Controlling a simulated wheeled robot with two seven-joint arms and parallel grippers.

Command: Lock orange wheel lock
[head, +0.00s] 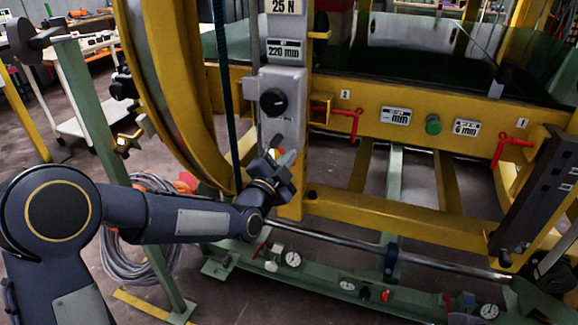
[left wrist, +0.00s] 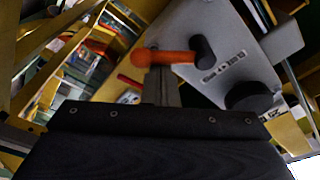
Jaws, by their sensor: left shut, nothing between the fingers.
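The orange wheel lock shows in the left wrist view as an orange handle (left wrist: 165,57) with a round knob at its left end and a dark cylindrical piece at its right. It is on a grey control box (left wrist: 225,55). In the head view the grey box (head: 290,100) stands beside the big yellow wheel, and the handle is mostly hidden by my gripper. My left gripper (head: 284,160) is at the lower part of this box. Its fingers (left wrist: 161,82) are shut and empty, with the tips close to the orange handle; I cannot tell whether they touch.
The large yellow wheel (head: 172,90) stands left of the box. A yellow frame (head: 400,88) with red handles (head: 352,122) is to the right. A green-grey lower beam with gauges (head: 292,259) runs below. Coiled grey hose (head: 140,240) lies on the floor.

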